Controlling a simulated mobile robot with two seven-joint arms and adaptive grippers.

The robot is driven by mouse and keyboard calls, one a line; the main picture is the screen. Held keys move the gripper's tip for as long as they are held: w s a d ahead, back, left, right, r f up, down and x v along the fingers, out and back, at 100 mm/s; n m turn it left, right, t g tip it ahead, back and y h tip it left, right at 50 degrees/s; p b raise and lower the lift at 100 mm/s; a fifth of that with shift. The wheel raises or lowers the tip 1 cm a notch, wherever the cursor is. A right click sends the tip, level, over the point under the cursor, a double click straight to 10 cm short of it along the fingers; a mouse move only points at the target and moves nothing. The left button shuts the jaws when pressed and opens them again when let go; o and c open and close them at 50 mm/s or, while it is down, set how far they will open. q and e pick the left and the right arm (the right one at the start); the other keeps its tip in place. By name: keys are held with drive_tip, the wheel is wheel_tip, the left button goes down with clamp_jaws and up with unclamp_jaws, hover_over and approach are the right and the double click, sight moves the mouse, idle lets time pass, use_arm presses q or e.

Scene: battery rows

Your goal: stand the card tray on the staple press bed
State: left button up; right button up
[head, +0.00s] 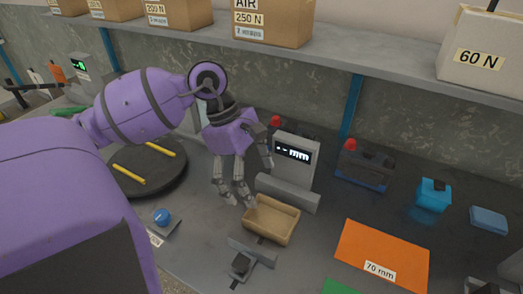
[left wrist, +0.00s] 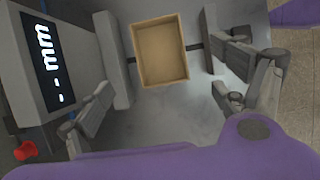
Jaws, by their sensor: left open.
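The card tray, an open tan box (head: 272,220), sits upright on the bench between the two grey jaws of a gauge whose display (head: 292,152) reads "--mm". In the left wrist view the tray (left wrist: 160,50) shows from above, empty, with a grey jaw on either side. My left gripper (head: 248,182) is open and empty, just above and behind the tray in the head view; its fingers are spread wide in the left wrist view (left wrist: 170,105). I cannot tell which thing is the staple press or its bed. My right gripper is not in view.
An orange mat labelled 70 mm (head: 382,252) lies right of the tray. A dark blue device with a red knob (head: 363,168) and a light blue block (head: 432,195) stand behind it. A dark turntable with yellow sticks (head: 125,187) is at left. Boxes line the shelf (head: 330,55) above.

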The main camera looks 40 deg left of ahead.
use_arm(q)
drive_tip(key=shift+o, duration=0.8)
drive_tip(key=shift+r, duration=0.2)
drive_tip(key=n+g+y+b, duration=0.1)
drive_tip(key=n+y, duration=0.3)
drive_tip(key=n, duration=1.4)
hover_over(270, 225)
wheel_tip(270, 225, down, 4)
wheel_tip(270, 225, down, 8)
drive_tip(key=shift+r, duration=0.25)
drive_tip(key=c, duration=0.7)
drive_tip(key=shift+c, duration=0.7)
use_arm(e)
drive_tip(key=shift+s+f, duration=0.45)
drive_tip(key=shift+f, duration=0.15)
use_arm(q)
drive_tip(key=shift+r, duration=0.15)
